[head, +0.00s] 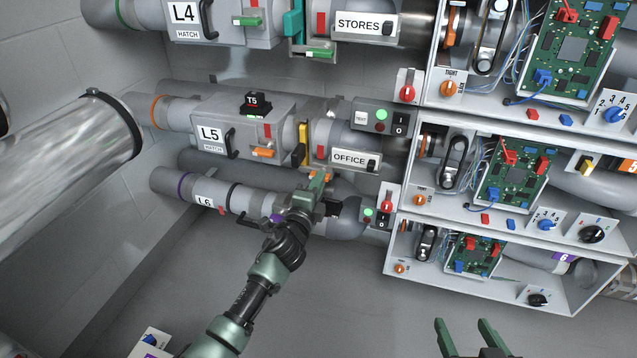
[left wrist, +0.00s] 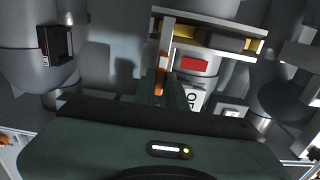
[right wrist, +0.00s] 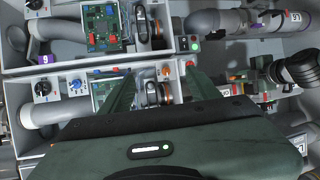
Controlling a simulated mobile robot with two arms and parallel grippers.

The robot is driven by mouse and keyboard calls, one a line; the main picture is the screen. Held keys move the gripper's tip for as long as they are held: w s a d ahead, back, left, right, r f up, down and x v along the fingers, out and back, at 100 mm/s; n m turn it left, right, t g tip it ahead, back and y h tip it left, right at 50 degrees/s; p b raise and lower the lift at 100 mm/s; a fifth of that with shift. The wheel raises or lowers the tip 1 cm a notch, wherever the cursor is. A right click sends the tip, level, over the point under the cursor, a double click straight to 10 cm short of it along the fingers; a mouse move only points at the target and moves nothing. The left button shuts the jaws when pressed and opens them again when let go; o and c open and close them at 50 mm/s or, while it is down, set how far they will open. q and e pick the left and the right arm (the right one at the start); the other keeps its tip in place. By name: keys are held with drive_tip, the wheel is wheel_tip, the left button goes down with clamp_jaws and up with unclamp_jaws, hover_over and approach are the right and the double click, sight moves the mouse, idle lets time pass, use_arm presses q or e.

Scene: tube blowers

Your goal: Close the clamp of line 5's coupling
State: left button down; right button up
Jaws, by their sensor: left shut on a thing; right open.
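Line 5's pipe (head: 205,110) runs across the head view with the L5 hatch label (head: 209,135). Its coupling has a yellow plate (head: 302,145) beside a red-marked collar, left of the OFFICE sign (head: 355,158). The yellow plate (left wrist: 205,40) also shows in a pale frame in the left wrist view. My left gripper (head: 318,184) is shut on the clamp lever, just below the coupling. The lever's orange grip (left wrist: 162,76) lies between its fingers, on a pale bar reaching to the coupling. Whether the clamp is latched is unclear. My right gripper (head: 470,328) is open and empty at the bottom.
Line 4's pipe (head: 240,25) is above. Open cabinets with circuit boards (head: 515,172) fill the right side. A switch box (head: 380,118) sits close to the coupling.

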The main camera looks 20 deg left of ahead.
use_arm(q)
drive_tip(key=shift+f, duration=0.1)
drive_tip(key=c, duration=1.5)
unclamp_jaws()
drive_tip(key=shift+o, duration=0.2)
drive_tip(key=shift+s, duration=0.1)
drive_tip(key=s+p, duration=0.1)
drive_tip(key=s, duration=0.6)
drive_tip(key=shift+s+p, duration=0.35)
drive_tip(key=shift+p, duration=0.05)
use_arm(e)
drive_tip(key=s+d+f+g+h, duration=0.1)
drive_tip(key=s+d+f+g, duration=0.1)
drive_tip(key=s+f+g, duration=0.2)
wheel_tip(320, 180, down, 2)
drive_tip(key=s, duration=0.2)
drive_tip(key=shift+s+d+g+h, duration=0.3)
drive_tip(key=shift+g, duration=0.1)
use_arm(q)
drive_tip(key=shift+a, duration=0.1)
